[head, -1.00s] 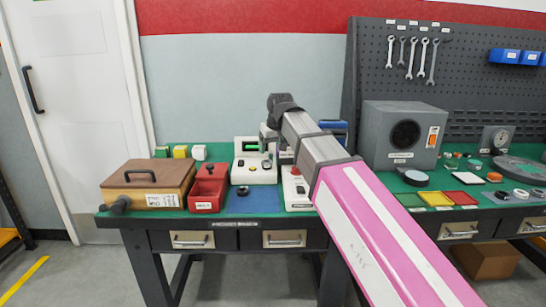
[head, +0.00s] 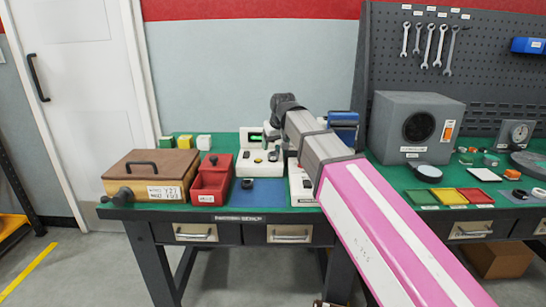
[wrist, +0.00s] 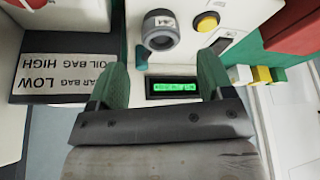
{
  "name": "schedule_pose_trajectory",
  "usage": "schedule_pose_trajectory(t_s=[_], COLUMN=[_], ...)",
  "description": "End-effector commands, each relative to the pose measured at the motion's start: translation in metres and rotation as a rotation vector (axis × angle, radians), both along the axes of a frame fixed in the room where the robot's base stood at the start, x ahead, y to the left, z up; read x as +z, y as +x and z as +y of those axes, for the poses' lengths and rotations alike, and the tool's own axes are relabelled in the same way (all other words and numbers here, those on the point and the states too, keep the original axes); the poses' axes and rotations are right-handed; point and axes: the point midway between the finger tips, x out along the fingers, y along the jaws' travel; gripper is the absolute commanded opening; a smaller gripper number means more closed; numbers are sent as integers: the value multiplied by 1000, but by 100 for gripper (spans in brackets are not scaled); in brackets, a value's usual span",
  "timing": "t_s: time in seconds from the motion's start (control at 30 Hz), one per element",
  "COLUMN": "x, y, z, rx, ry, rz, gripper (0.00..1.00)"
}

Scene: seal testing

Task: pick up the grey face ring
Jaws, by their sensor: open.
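A short grey ring-shaped part (wrist: 160,32) with a dark hole sits on the white tester (wrist: 190,52) in the wrist view; it looks like the grey face ring, but I cannot be sure. My gripper (wrist: 162,60) is open, its two green-padded fingers apart, with nothing between them except the view of a lit green display (wrist: 172,87). The ring lies just beyond the fingertips in the picture. In the head view my gripper is mostly hidden behind my arm, near the white tester (head: 250,163). A dark ring (head: 247,184) lies on the blue mat (head: 268,195).
A brown wooden box (head: 125,187) and a red bin (head: 210,185) stand left of the tester. A grey speaker-like box (head: 400,140) stands right, with coloured trays (head: 447,197) and several small rings before it.

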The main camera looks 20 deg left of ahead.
Motion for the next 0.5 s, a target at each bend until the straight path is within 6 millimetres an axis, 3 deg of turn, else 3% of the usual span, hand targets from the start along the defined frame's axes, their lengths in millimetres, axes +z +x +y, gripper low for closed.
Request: schedule_pose_trajectory(t_s=[0.3, 0.5], x=[-37, -43], y=[9, 11], z=[10, 12], rx=[0, 0], ry=[-2, 0], rz=[2, 0], gripper=[74, 74])
